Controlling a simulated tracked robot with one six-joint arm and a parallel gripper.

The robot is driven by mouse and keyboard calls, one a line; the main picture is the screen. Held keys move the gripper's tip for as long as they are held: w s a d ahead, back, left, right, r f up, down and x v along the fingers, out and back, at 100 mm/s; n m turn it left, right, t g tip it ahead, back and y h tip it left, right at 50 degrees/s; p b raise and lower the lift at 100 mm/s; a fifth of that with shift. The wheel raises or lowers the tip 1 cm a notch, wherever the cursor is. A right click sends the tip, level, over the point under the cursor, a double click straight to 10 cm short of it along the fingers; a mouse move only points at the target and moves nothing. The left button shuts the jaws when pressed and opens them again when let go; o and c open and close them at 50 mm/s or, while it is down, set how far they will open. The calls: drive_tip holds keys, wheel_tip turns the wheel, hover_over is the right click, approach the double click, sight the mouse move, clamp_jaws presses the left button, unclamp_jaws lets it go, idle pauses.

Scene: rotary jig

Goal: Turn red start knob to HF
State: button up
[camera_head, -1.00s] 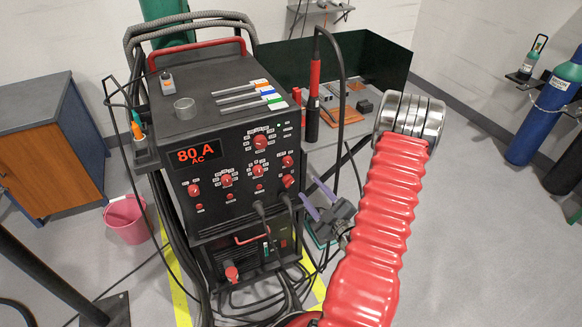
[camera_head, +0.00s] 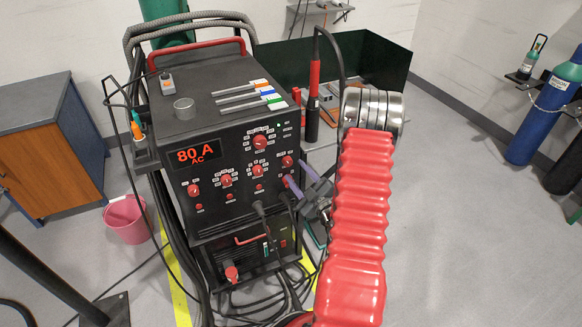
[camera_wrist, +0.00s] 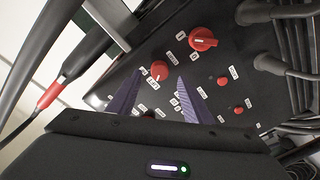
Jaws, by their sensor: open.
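The black welding machine (camera_head: 225,165) has several red knobs on its front panel; the small lettering is not legible, so I cannot read which is the start knob. Two knobs sit at the panel's right edge, an upper one (camera_head: 287,161) and a lower one (camera_head: 288,181) partly covered by my gripper. My gripper (camera_head: 302,172) is open, its purple fingers close to the panel's right side. In the wrist view one red knob (camera_wrist: 159,70) appears between the open fingers; contact cannot be told. Another red knob (camera_wrist: 203,39) is up and right of it, its pointer visible.
Thick black cables (camera_wrist: 280,65) plug into the panel close to the knobs. A black torch with a red section (camera_head: 313,100) stands behind, beside the machine. A pink bucket (camera_head: 127,220) and a cabinet (camera_head: 50,140) are at left.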

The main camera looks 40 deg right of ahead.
sight(289, 164)
drive_tip(key=shift+x, duration=2.25)
drive_tip(key=shift+c, duration=0.7)
drive_tip(key=c, duration=0.9)
